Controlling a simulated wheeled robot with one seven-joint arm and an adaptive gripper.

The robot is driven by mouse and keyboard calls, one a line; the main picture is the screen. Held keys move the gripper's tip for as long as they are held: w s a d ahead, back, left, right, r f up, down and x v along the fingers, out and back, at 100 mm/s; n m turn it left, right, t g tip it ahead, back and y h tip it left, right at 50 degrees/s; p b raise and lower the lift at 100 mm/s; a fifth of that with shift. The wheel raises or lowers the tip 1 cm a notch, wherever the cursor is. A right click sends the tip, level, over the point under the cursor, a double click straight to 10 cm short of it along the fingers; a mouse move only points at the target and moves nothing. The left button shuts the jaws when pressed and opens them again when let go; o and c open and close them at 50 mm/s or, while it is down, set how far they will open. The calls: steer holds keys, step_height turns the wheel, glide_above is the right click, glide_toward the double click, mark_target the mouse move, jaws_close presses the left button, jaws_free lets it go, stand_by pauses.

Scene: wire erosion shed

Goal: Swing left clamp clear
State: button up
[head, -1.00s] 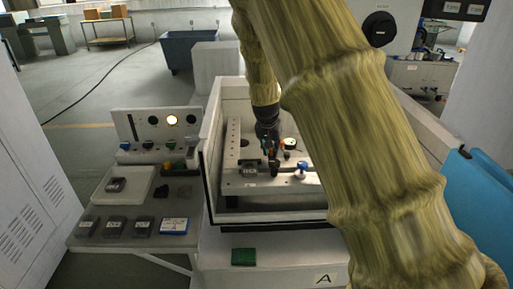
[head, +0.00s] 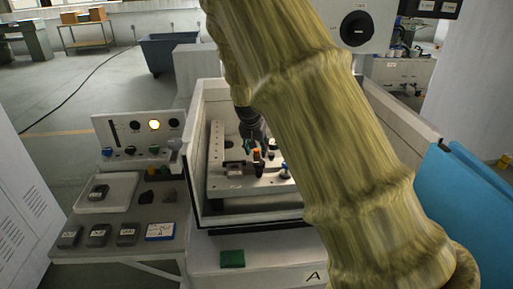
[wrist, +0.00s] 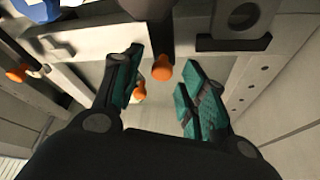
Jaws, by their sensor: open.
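My gripper (head: 257,147) is low over the pale fixture plate (head: 216,150) inside the white tank. In the wrist view my gripper (wrist: 160,66) is open, with its green-padded fingers apart. An orange knob on a dark stem (wrist: 162,69) shows between the fingertips, with a gap to each finger. My arm hides the plate's right part.
The tank's front wall (head: 240,218) and side walls surround the plate. On the left, a side bench holds a control panel (head: 135,130), a white tray (head: 118,205) and several dark blocks. In the wrist view a dark bracket with a round hole (wrist: 236,20) is close by.

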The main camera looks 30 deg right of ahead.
steer(key=shift+a+r, duration=0.1)
steer(key=v, duration=1.1)
steer(key=shift+r, duration=0.35)
steer(key=shift+s, duration=0.1)
